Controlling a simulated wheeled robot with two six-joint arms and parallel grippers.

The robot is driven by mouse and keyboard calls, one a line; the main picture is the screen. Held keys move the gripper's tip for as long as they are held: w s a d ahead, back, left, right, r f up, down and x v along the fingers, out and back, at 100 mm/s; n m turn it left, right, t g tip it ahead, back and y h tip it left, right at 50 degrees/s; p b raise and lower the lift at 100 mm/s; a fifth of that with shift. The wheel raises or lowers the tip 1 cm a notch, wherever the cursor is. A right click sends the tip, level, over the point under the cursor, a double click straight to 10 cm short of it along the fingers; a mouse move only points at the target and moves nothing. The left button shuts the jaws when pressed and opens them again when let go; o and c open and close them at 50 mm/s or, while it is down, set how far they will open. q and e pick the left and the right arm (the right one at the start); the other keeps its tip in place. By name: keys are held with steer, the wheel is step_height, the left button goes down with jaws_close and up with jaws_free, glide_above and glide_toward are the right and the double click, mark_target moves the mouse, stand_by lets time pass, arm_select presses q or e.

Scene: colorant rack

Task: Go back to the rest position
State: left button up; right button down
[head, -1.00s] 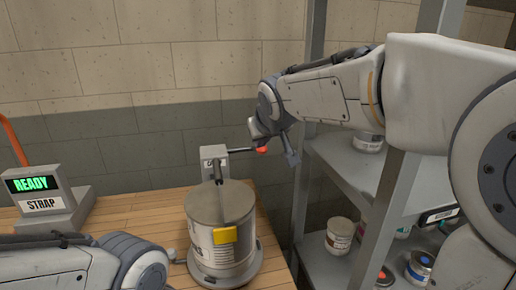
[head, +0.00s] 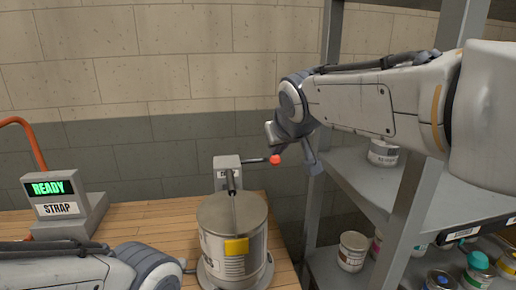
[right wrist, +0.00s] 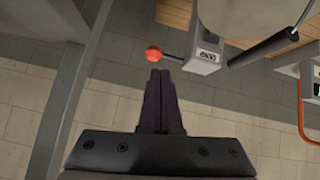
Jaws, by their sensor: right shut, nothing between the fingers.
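My right gripper (head: 314,162) hangs beside the shelf post in the head view, just right of the red-knobbed lever (head: 275,160). In the right wrist view its two fingers (right wrist: 158,78) are together with nothing between them. The red knob (right wrist: 153,53) shows just beyond the fingertips there, apart from them as far as I can tell. My left arm crosses the lower left of the head view; its gripper is not clearly visible. A grey can (head: 228,225) with a yellow tag stands on a round base on the wooden bench (head: 130,221).
The wall is behind.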

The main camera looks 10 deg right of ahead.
steer(key=s+d+f+g, duration=0.1)
steer(key=s+f+g, duration=0.1)
steer(key=s+f, duration=0.3)
steer(key=s+d+f+m+g, duration=0.1)
steer(key=s+f, duration=0.4)
steer(key=f, duration=0.9)
steer(key=s+d+f+g, duration=0.1)
steer(key=s+f+g, duration=0.3)
steer(key=f, duration=0.5)
steer(key=shift+s+f+m+y, duration=0.2)
steer(key=shift+s+m+y, duration=0.1)
steer(key=shift+s, duration=0.55)
steer(key=s+a+r+n+g+p, duration=0.1)
steer(key=s+a+r+n, duration=0.2)
steer(key=s+a, duration=0.4)
steer(key=s+a+r+n+g+y+p, duration=0.1)
steer(key=s+a+r+n+p, duration=0.1)
steer(key=s+a+r+n, duration=0.2)
step_height(320, 180, up, 2)
steer(key=s+a, duration=0.2)
steer(key=shift+s+a+r+g, duration=0.15)
steer(key=shift+s+a+g, duration=0.15)
steer(key=shift+s+a, duration=0.05)
